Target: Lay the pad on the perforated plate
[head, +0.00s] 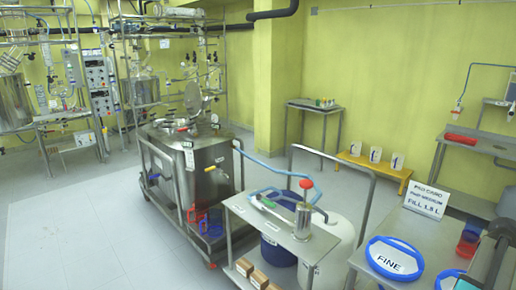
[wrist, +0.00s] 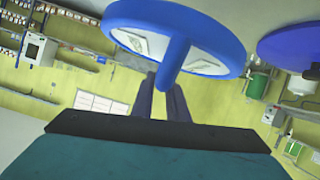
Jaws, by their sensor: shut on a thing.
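In the wrist view, my gripper (wrist: 163,97) has its two dark fingers closed at the lower end of a blue bar. The bar belongs to a round pad (wrist: 205,46) with a blue rim and pale panels with dark marks. A darker blue disc (wrist: 292,42) shows at the right edge, apart from it. In the head view, a round blue-rimmed piece marked FINE (head: 394,258) is at the lower right. I cannot tell whether it is the pad in my gripper. I cannot make out the perforated plate.
A steel cart (head: 262,222) carries a metal pump with a red knob (head: 306,184). A steel vessel (head: 195,160) stands behind it. A sign (head: 426,199) reading FILL 1.8 L stands on the right bench, near a red and a blue container (head: 467,240). Floor at left is clear.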

